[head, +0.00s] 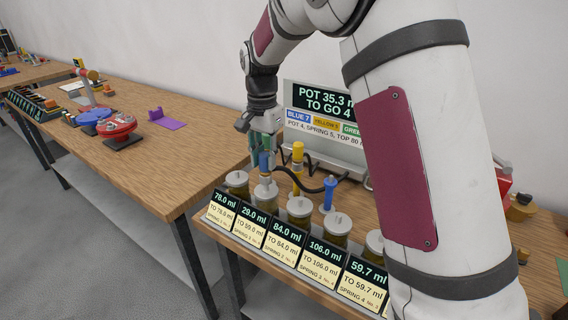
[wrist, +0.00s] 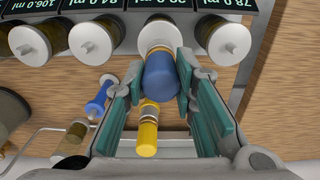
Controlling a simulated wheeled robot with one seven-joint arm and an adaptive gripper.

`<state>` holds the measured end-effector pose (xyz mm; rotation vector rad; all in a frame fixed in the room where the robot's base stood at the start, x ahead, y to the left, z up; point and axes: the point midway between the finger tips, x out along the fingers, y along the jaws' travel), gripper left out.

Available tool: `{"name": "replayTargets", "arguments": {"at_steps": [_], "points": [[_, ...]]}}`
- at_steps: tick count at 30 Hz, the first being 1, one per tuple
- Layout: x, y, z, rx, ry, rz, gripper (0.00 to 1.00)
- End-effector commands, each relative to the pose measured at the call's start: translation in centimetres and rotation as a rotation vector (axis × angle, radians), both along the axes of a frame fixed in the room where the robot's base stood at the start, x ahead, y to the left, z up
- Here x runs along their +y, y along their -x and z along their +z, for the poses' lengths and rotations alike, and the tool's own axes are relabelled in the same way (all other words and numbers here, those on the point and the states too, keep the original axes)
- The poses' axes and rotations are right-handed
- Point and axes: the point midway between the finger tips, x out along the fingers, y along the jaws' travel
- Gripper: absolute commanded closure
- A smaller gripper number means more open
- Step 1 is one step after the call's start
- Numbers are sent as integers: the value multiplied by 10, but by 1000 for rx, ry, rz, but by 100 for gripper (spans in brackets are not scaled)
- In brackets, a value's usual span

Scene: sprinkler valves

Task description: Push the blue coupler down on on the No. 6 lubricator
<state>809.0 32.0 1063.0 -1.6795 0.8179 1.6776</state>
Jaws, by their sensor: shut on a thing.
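The blue coupler (wrist: 161,76) is between the teal fingertips of my gripper (wrist: 162,70), which is shut on it. In the head view the blue coupler (head: 264,160) stands roughly upright over the lubricator pot (head: 265,191) behind the 29.0 ml card. My gripper (head: 264,148) points down there. The No. 6 mark is too small to make out.
Neighbouring pots stand close by, behind the 78.0 ml (head: 237,182) and 84.0 ml (head: 299,210) cards. A yellow coupler (head: 297,155) and another blue fitting (head: 329,192) with dark hoses stand behind the row. A display (head: 325,110) is at the back.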

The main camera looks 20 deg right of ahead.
Motion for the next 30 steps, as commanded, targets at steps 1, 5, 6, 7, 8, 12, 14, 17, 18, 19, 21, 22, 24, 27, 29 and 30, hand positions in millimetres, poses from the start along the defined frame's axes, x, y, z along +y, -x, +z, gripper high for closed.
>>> {"name": "replayTargets", "arguments": {"at_steps": [1,5,6,7,8,12,14,17,18,19,21,22,24,27,29,30], "points": [[0,0,0,0,0,0,100],[0,0,-2,0,0,0,100],[0,0,-3,0,0,0,100],[0,0,-4,0,0,0,100],[0,0,-5,0,0,0,100],[0,0,-12,0,0,0,100],[0,0,-15,1,0,0,100],[0,0,-20,1,0,0,100],[0,0,-21,1,0,0,100],[0,0,-23,1,0,0,100],[0,0,-26,0,0,0,100],[0,0,-27,0,0,0,100],[0,0,-28,0,0,0,68],[0,0,-27,0,0,0,51],[0,0,-27,0,0,0,51],[0,0,-27,0,0,0,51]]}}
